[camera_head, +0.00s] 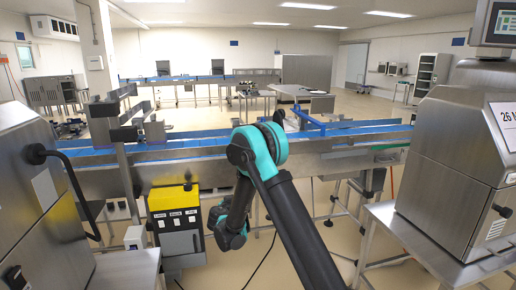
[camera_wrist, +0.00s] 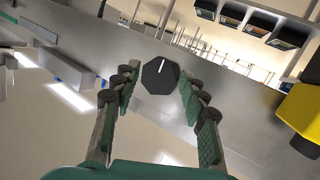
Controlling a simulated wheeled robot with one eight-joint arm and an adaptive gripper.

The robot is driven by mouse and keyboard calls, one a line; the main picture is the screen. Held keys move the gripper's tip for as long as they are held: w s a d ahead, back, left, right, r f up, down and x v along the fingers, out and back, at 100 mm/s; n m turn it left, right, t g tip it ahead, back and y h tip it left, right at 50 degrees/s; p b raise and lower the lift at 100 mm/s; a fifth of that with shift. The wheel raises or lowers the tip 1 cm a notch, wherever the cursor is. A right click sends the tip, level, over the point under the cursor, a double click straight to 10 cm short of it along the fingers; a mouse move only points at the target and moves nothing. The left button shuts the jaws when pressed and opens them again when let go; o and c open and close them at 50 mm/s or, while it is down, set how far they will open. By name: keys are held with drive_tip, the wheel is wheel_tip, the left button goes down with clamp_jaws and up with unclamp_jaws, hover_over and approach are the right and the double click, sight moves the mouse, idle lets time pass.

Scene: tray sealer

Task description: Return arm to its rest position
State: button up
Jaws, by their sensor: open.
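My gripper (camera_wrist: 158,105) shows in the wrist view with its two green-padded fingers spread apart and nothing between them. Beyond the fingertips is a black knob (camera_wrist: 160,75) with a white line, on a grey metal panel (camera_wrist: 225,95). The knob appears between the fingers but apart from them. In the head view my black and teal arm rises from the bottom, bends at the elbow and reaches down in front of the conveyor (camera_head: 300,148). My gripper cannot be made out there, and the knob is hidden.
A yellow and black control box (camera_head: 174,205) stands left of my arm; its yellow part (camera_wrist: 302,108) shows at the wrist view's right edge. Large steel machines stand at the left (camera_head: 30,190) and right (camera_head: 455,150). Open floor (camera_head: 325,240) shows right of my arm.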

drive_tip(key=s+d+r+g, duration=0.25)
drive_tip(key=s+d, duration=0.55)
drive_tip(key=d, duration=0.4)
drive_tip(key=s+d+r+g, duration=0.2)
drive_tip(key=s+d+g, duration=0.2)
drive_tip(key=s+d, duration=0.65)
drive_tip(key=s+d+f+g+y, duration=0.2)
drive_tip(key=s, duration=1)
drive_tip(key=s+d+f+n+g+y, duration=0.1)
drive_tip(key=s+d+f+g+y, duration=0.1)
drive_tip(key=s, duration=1)
drive_tip(key=shift+s+d, duration=0.3)
drive_tip(key=shift+d, duration=0.3)
drive_tip(key=shift+o, duration=0.3)
drive_tip(key=shift+f, duration=0.1)
